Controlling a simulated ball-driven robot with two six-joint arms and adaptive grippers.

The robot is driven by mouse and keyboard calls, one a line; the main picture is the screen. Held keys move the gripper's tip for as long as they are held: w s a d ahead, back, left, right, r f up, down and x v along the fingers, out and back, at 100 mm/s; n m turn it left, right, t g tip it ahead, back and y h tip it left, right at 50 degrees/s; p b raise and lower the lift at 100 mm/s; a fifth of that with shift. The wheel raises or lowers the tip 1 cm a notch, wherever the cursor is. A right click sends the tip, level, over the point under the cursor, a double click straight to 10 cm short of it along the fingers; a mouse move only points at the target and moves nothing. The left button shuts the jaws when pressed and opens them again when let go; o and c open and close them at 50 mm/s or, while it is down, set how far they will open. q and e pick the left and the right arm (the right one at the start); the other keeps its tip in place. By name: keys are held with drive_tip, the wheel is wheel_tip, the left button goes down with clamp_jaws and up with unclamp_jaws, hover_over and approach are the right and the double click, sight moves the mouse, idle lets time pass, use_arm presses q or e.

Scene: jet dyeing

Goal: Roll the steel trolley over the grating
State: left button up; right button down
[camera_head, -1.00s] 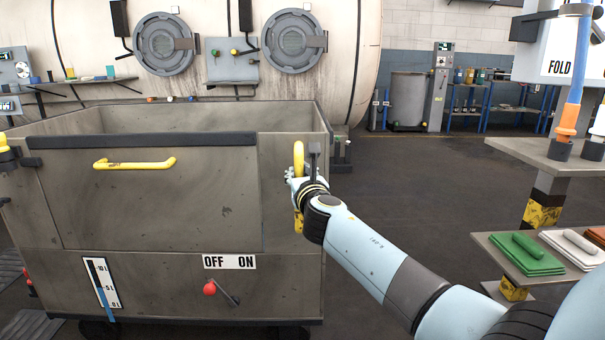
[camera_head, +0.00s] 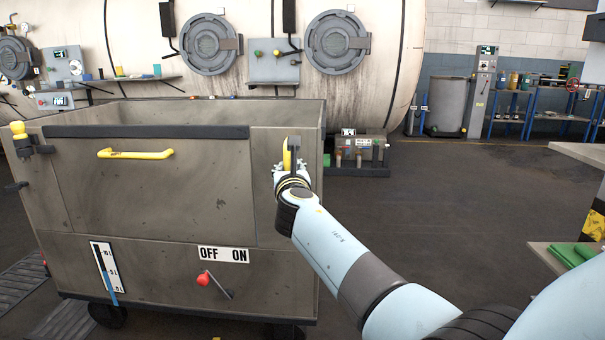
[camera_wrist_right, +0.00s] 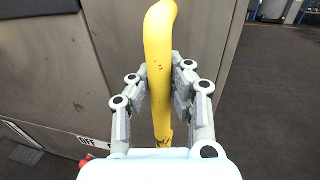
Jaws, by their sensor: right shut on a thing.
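The steel trolley (camera_head: 155,205) is a large grey box on wheels. It fills the left and middle of the head view, with a yellow front bar handle (camera_head: 136,154) and an OFF/ON label (camera_head: 223,254) above a red-knobbed lever (camera_head: 203,280). My right gripper (camera_head: 289,166) is at the trolley's right front corner, shut on a yellow upright handle. The wrist view shows that yellow handle (camera_wrist_right: 160,70) between both fingers of the right gripper (camera_wrist_right: 160,88). The grating (camera_head: 22,280) lies on the floor at lower left, partly hidden by the trolley. My left gripper is not in view.
A large pale cylindrical vessel (camera_head: 400,70) with round hatches stands behind the trolley. A low grey unit with valves (camera_head: 358,155) sits by its base. A table with green cloths (camera_head: 572,255) is at right. Dark floor (camera_head: 450,190) between is clear.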

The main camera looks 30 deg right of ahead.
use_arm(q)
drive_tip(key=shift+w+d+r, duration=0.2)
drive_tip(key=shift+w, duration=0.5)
use_arm(e)
drive_tip(key=shift+w+a+f, duration=0.2)
drive_tip(key=shift+a+f, duration=0.25)
drive_tip(key=shift+a, duration=0.15)
drive_tip(key=c, duration=1.2)
unclamp_jaws()
drive_tip(key=shift+w+a+r, duration=0.1)
drive_tip(key=shift+a+r, duration=0.1)
drive_tip(key=shift+a, duration=0.05)
drive_tip(key=shift+o, duration=0.2)
drive_tip(key=shift+d+r, duration=0.1)
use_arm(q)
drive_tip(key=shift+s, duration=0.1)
use_arm(e)
drive_tip(key=v, duration=0.7)
drive_tip(key=shift+s, duration=0.2)
